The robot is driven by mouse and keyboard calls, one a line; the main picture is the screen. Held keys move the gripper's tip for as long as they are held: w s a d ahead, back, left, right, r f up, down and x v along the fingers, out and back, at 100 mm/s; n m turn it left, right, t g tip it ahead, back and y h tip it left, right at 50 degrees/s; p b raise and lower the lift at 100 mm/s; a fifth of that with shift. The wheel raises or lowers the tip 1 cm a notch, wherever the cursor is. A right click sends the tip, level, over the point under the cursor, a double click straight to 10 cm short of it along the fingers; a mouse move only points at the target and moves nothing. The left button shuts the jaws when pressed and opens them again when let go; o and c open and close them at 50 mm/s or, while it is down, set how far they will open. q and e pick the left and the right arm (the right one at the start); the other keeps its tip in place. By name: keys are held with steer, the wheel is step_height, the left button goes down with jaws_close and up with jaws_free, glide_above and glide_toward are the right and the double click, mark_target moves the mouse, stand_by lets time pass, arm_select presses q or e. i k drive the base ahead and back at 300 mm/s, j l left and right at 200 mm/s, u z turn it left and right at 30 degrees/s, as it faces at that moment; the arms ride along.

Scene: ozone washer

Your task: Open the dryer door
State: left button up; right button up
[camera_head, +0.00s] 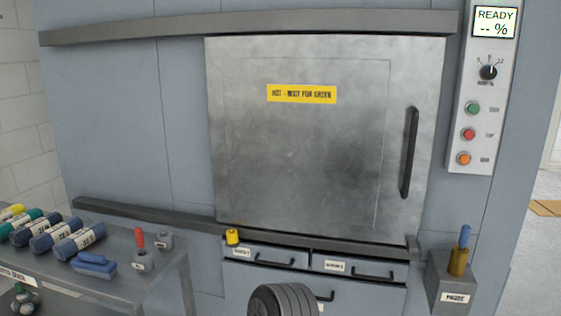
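The dryer door (300,160) is a large grey metal panel in the middle of the head view. It sits flush in its frame and looks shut. A yellow label (301,94) on its upper part reads "HOT - WAIT FOR GREEN". A long black vertical handle (408,152) is on the door's right side, with nothing touching it. Neither of my grippers is in view.
A control panel (482,95) right of the door shows "READY -- %", above a knob and green, red and orange buttons. Rails run above and below the door. Labelled drawers (268,257) sit below. A grey bench (150,272) with several labelled cylinders stands left; a probe box (452,285) stands right.

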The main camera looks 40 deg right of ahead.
mark_target(331, 135)
steer(key=z, duration=1.5)
